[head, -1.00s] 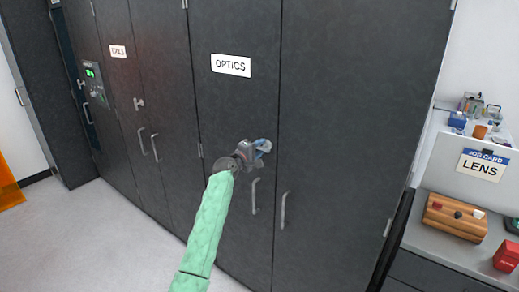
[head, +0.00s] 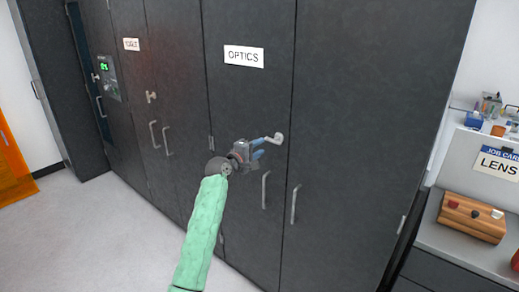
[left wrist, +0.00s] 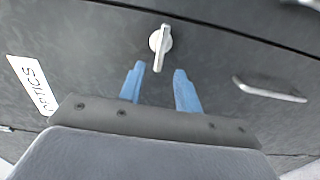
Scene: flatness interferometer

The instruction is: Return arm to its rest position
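My left arm in its green sleeve reaches up to the dark cabinet (head: 330,110) with the OPTICS label (head: 244,56). My left gripper (head: 260,149) is in front of its doors, beside a pale turn latch (head: 277,137). In the left wrist view, the blue fingers (left wrist: 159,80) are spread apart with nothing between them. The latch (left wrist: 160,42) shows just beyond the fingertips, its lever pointing toward the gap, and looks clear of both fingers. The OPTICS doors look shut. My right gripper is not in view.
Two vertical door handles (head: 265,190) are below the gripper; one handle (left wrist: 270,92) shows in the left wrist view. A neighbouring cabinet (head: 170,75) stands left. A counter (head: 455,245) with a wooden block (head: 472,217) and LENS card (head: 497,163) is right. The floor at left is clear.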

